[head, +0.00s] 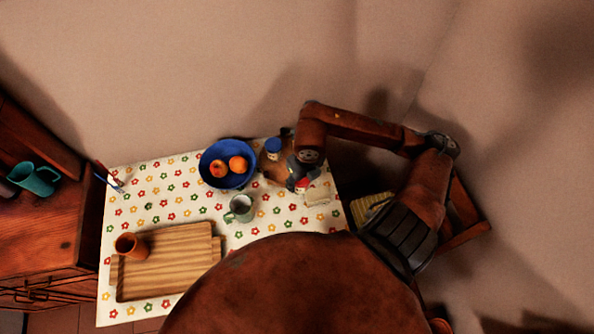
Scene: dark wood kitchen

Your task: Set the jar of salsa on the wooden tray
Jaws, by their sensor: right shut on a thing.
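The wooden tray (190,268) lies on the flowered tablecloth at the front left, with a brown cup standing on its left part. My right gripper (301,183) is over the right side of the table and is shut on a small red thing, which looks like the jar of salsa (304,184). The gripper hides most of the jar, and I cannot tell whether it still touches the table. The tray is well to the left and nearer to me. My left gripper is not in view.
A blue bowl (211,178) with orange fruit stands at the back, and a greenish mug (240,209) stands between gripper and tray. A blue-lidded jar (273,147) and a pale block (318,196) are close to the gripper. The brown cup (130,246) takes the tray's left; its middle is clear.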

